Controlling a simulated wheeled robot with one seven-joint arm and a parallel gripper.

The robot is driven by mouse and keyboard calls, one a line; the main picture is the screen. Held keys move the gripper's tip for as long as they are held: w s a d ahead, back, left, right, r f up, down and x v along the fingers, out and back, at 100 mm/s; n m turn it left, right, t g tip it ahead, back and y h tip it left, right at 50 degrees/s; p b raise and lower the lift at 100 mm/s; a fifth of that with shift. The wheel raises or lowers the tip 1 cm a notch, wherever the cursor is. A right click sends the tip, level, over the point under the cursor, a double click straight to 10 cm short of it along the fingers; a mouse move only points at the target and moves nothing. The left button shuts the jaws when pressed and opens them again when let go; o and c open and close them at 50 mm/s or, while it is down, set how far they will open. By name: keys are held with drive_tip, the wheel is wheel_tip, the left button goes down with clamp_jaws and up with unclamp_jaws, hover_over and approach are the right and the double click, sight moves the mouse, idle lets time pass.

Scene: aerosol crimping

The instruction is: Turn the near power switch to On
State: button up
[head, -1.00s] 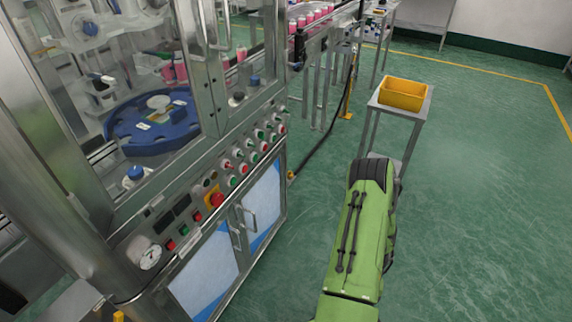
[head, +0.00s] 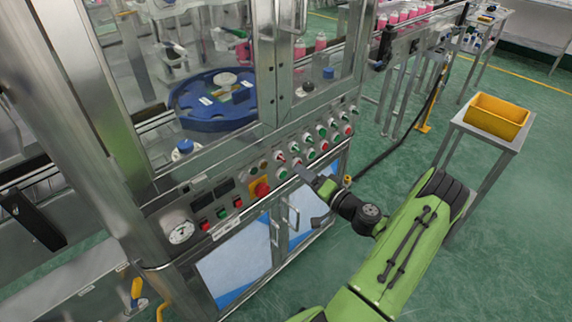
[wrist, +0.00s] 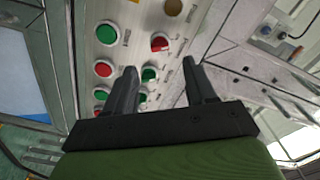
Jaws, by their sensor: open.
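My gripper (wrist: 160,68) is open and empty. Its fingers point at the panel, with the selectors showing between them in the wrist view. I cannot tell whether they touch anything.
A red emergency stop (head: 260,189) on a yellow base and a pressure gauge (head: 181,232) lie along the panel. Green and red push buttons (wrist: 103,69) line the row beside the selectors. Cabinet door handles (head: 291,214) stick out below. A yellow bin (head: 498,115) stands on a stand at right.

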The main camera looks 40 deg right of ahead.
sight(284, 161)
drive_tip(key=w, duration=0.7)
drive_tip(key=shift+w+a, duration=0.1)
drive_tip(key=shift+w, duration=0.1)
clamp_jaws()
